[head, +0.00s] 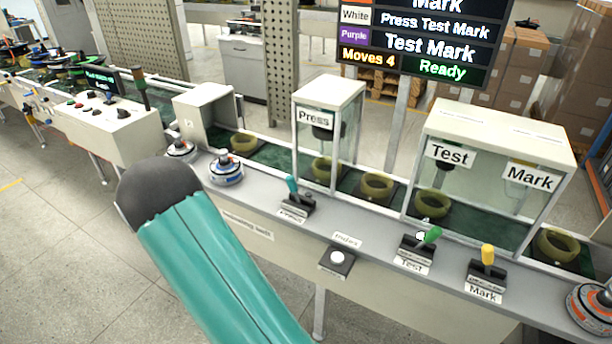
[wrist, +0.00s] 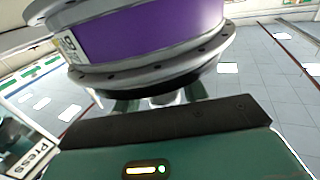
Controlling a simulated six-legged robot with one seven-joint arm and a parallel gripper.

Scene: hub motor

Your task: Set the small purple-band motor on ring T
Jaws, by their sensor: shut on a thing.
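My gripper (wrist: 160,100) is shut on the purple-band motor (wrist: 150,38), which fills the top of the wrist view, slightly tilted, with grey flanges and a small label. The head view shows a teal link of my arm, but not my gripper or this motor. Olive rings sit on the dark green belt. One is left (head: 243,142), one under the Press booth (head: 325,168), one between the booths (head: 376,187), one inside the Test and Mark booth (head: 432,203) and one at the right end (head: 557,246). I cannot read a T on any ring.
Blue-band (head: 226,169) and orange-band (head: 592,306) motors stand on the grey front ledge. Teal Press (head: 293,190), green Test (head: 428,237) and yellow Mark (head: 487,257) levers and a white button (head: 337,258) line it. Glass-sided booths cover parts of the belt. The sign (head: 415,45) shows "Purple: Test Mark", "Moves 4", "Ready".

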